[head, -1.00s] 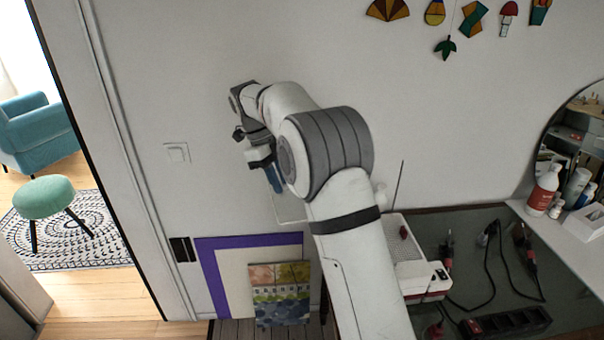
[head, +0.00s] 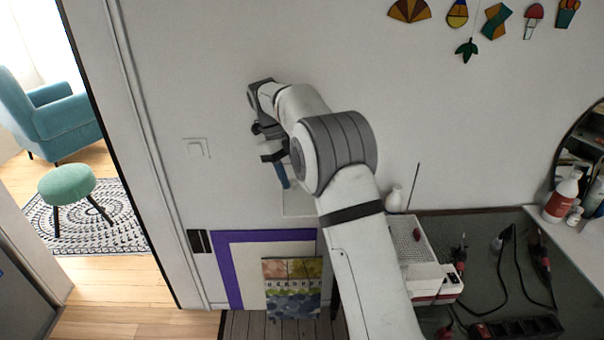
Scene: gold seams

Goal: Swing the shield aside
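A pale, see-through-looking pane (head: 297,204), perhaps the shield, shows in part below my wrist and left of my forearm. My arm covers the rest of it, so its hinge and full outline are hidden. My gripper (head: 279,172) points down in front of the wall, just above and left of the pane. A narrow blue piece (head: 283,177) shows at its lower end. I cannot tell whether this is a finger or a held thing, whether the fingers are open, or whether they touch the pane.
A dark-topped bench (head: 490,240) at right holds a white-and-red device (head: 435,283), cables, hand tools and a white bottle (head: 394,199). A purple-framed panel (head: 224,262) and a colourful picture (head: 292,290) lean at the wall. The doorway at left shows a green stool (head: 67,185) and open floor.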

